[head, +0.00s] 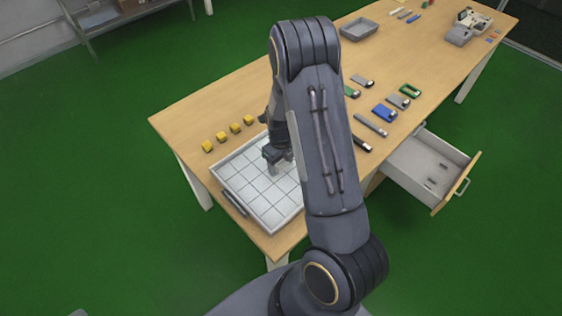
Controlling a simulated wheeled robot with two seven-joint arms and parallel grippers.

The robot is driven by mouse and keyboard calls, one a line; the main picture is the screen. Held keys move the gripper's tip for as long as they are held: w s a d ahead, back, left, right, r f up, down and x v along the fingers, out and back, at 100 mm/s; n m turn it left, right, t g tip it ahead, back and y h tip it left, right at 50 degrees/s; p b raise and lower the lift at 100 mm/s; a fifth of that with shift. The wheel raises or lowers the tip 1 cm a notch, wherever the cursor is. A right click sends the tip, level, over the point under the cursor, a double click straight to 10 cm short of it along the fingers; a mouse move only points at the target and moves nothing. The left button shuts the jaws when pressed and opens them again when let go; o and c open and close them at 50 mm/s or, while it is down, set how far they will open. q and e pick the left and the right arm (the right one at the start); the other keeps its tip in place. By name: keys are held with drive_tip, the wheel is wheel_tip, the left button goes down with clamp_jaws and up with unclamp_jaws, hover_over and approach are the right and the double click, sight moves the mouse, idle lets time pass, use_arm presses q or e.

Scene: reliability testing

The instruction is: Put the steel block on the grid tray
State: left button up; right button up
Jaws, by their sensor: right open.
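The grid tray (262,201) is a white, shallow tray with a square grid and a dark handle, at the near left end of the table. My right gripper (277,168) is open over the far part of the grid, low and close to its surface. I cannot tell whether it touches the tray. My right arm hides the tray's right side and the middle of the table. I cannot make out the steel block for certain; it may be hidden by the gripper or arm. My left gripper is not in view.
Several yellow cubes (221,137) stand in a row behind the tray. Small parts, including a blue block (384,112), lie right of my arm. A grey bin (358,28) stands farther back. An open drawer (427,166) juts out at the right table side.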

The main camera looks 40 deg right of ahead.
sight(281, 163)
drive_tip(key=s+a+r+n+t+y, duration=0.1)
drive_tip(key=s+a+r+n, duration=0.15)
drive_tip(key=r, duration=0.65)
drive_tip(key=s+a+r+n+y, duration=0.15)
drive_tip(key=r+n, duration=0.25)
drive_tip(key=r, duration=0.4)
drive_tip(key=s+a+r+n+t, duration=0.2)
drive_tip(key=s+a+r+n, duration=0.2)
drive_tip(key=n, duration=0.9)
drive_tip(key=s+a+r+n+t+y, duration=0.1)
drive_tip(key=s+a+r+n, duration=0.4)
drive_tip(key=s+n, duration=0.6)
drive_tip(key=a+n+t, duration=0.1)
drive_tip(key=a+n, duration=0.1)
drive_tip(key=n, duration=0.1)
drive_tip(key=shift+s+a+r+t, duration=0.15)
drive_tip(key=shift+s+a+t, duration=0.05)
drive_tip(key=shift+a+t, duration=0.1)
drive_tip(key=shift+c, duration=0.4)
